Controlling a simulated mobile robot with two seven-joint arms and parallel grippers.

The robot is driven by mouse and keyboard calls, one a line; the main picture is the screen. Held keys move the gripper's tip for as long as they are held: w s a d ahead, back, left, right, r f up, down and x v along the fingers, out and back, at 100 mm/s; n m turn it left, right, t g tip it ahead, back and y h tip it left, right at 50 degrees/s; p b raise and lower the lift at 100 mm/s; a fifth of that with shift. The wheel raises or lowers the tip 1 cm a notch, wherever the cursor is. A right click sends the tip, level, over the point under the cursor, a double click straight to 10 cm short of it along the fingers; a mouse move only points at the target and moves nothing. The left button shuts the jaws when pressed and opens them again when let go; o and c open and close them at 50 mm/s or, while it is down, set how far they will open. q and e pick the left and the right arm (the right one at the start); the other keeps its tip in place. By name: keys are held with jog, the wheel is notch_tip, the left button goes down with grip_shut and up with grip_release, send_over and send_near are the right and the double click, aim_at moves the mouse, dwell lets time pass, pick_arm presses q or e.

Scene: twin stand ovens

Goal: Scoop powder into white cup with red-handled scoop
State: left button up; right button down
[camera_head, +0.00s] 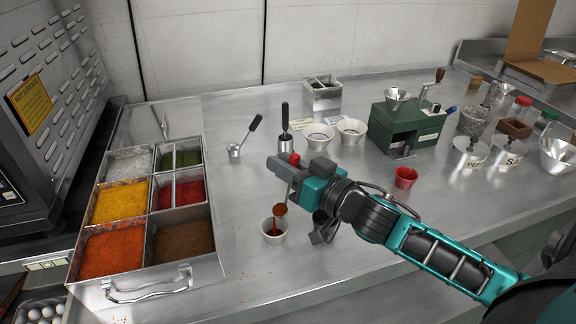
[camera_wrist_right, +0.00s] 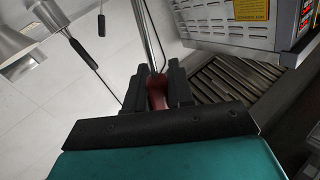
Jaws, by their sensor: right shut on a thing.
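My right gripper (camera_head: 291,168) is shut on the red handle (camera_head: 294,159) of the scoop, which also shows between the jaws in the right wrist view (camera_wrist_right: 157,92). The scoop's bowl (camera_head: 280,209) hangs below the gripper, over the white cup (camera_head: 265,232), and carries orange-red powder. Orange-red powder shows between the bowl and the inside of the cup; I cannot tell how much lies in it. The cup stands upright on the steel table. The spice tray (camera_head: 208,271) at the left has compartments of orange, yellow, white, green, red and brown powder. My left gripper is not in view.
A small black-handled scoop (camera_head: 235,152) and a black-handled tool in a metal cup (camera_head: 285,144) stand behind. Two white bowls (camera_head: 350,130), a green grinder (camera_head: 405,128) and a red cup (camera_head: 405,178) are to the right. The table front near the cup is mostly free.

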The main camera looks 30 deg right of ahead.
jog(key=s+a+f+n+p, duration=0.1)
jog(key=s+a+n, duration=0.2)
jog(key=a+n, duration=0.8)
jog(key=n, duration=0.3)
jog(key=shift+a, duration=0.15)
dwell(2.7)
jog(key=shift+n, duration=0.3)
dwell(0.9)
